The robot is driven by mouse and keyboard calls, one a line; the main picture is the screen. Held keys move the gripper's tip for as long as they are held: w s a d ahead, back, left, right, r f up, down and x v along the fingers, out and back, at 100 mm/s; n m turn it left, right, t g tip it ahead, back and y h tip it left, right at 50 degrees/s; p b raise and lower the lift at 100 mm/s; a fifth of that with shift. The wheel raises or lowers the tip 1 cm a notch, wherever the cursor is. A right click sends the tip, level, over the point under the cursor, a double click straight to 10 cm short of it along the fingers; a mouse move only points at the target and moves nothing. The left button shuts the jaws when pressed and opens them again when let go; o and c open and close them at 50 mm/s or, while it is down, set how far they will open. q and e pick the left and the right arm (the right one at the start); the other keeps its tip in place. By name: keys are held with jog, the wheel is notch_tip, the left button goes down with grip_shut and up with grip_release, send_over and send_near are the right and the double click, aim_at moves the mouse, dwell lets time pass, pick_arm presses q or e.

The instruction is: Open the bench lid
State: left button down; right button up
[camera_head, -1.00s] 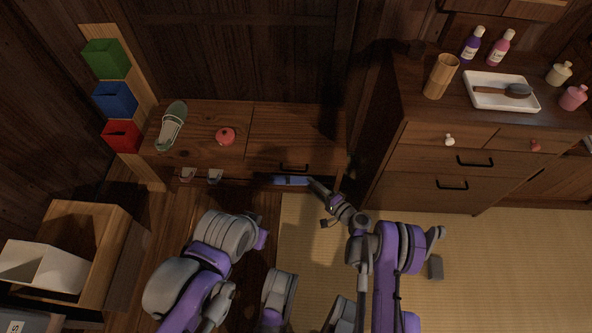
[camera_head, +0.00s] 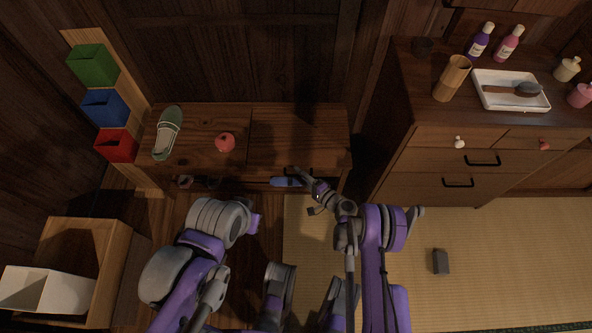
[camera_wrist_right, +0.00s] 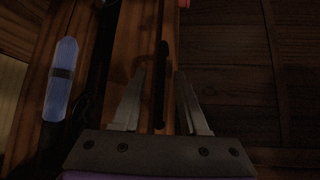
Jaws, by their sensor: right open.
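The wooden bench (camera_head: 290,130) stands against the back wall, its top split by a seam into a left and a right panel. A dark bar handle is on the front below the right panel; in the head view my gripper partly covers it. My right gripper (camera_head: 302,176) is at this handle. In the right wrist view its open fingers (camera_wrist_right: 159,100) stand on either side of the dark handle (camera_wrist_right: 160,80), with gaps visible on both sides. The right panel looks flat and closed. My left arm shows at lower left, but its gripper is not visible.
A green sandal (camera_head: 167,133) and a red round object (camera_head: 225,142) lie on the left panel. A blue object (camera_head: 286,182) is below the bench front, beside my right gripper. A drawer cabinet (camera_head: 440,155) stands right.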

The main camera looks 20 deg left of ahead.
grip_shut()
dwell(1.5)
